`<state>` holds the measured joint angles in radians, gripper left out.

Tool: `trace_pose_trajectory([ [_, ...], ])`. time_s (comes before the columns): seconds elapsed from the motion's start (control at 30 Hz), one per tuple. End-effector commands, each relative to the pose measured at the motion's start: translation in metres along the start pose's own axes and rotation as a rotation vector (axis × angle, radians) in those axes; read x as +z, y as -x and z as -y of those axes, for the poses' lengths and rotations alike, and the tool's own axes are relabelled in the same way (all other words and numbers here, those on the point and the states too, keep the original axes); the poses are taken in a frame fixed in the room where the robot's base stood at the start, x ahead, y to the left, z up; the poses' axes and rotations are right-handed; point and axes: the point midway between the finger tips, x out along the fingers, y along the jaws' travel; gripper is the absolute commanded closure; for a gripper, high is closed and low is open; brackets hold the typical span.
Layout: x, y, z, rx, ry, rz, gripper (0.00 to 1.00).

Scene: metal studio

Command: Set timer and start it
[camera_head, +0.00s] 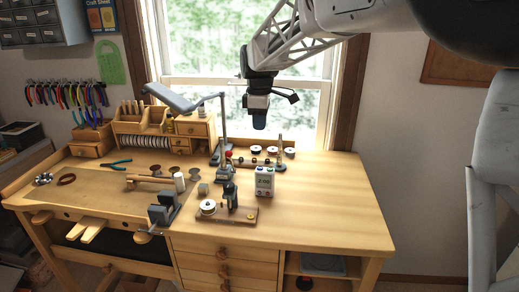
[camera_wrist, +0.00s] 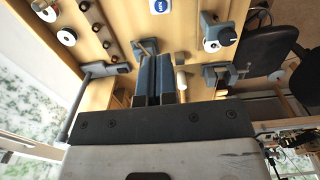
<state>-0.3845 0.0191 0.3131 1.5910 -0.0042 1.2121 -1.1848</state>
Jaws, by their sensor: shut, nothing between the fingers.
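The timer (camera_head: 264,181) is a small white box with a display and some buttons. It stands upright on the workbench (camera_head: 330,205), right of the middle tools. In the wrist view a white item with a blue label (camera_wrist: 160,6), probably the timer, is cut off by the top edge. My gripper (camera_head: 259,121) hangs in the air in front of the window, above and behind the timer and clear of it. In the wrist view its two dark fingers (camera_wrist: 157,70) lie close together with nothing held. The digits on the display are too small to read surely.
A wooden stand with a white wheel (camera_head: 208,207) is just left of the timer. A lamp (camera_head: 184,98) and a rack with white discs (camera_head: 256,150) stand behind. A vise (camera_head: 163,209) is at the front edge. The bench's right side is clear.

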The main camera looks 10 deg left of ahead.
Motion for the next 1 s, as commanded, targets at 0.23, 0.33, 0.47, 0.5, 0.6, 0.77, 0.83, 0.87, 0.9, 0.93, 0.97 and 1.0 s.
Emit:
trace_pose_trajectory([
  [0.23,0.000,0.003,-0.001,-0.010,0.000,0.004,1.00],
  [0.33,0.000,0.003,-0.001,-0.010,0.000,0.004,1.00],
  [0.47,-0.001,0.003,-0.001,-0.010,0.000,0.003,1.00],
  [0.5,-0.001,0.003,-0.001,-0.010,0.000,0.003,1.00],
  [0.6,0.000,0.001,-0.001,-0.010,0.000,0.004,1.00],
  [0.77,0.000,-0.005,-0.001,-0.010,0.000,0.004,1.00],
  [0.83,0.000,-0.011,-0.001,-0.011,0.000,0.004,1.00],
  [0.87,0.000,-0.013,-0.001,-0.011,0.000,0.004,1.00],
  [0.9,0.000,-0.018,-0.001,-0.012,0.000,0.004,1.00],
  [0.93,0.000,-0.021,-0.001,-0.012,0.000,0.004,1.00],
  [0.97,0.000,-0.024,-0.001,-0.011,0.000,0.004,1.00],
  [1.0,0.000,-0.029,-0.001,-0.011,0.000,0.004,1.00],
])
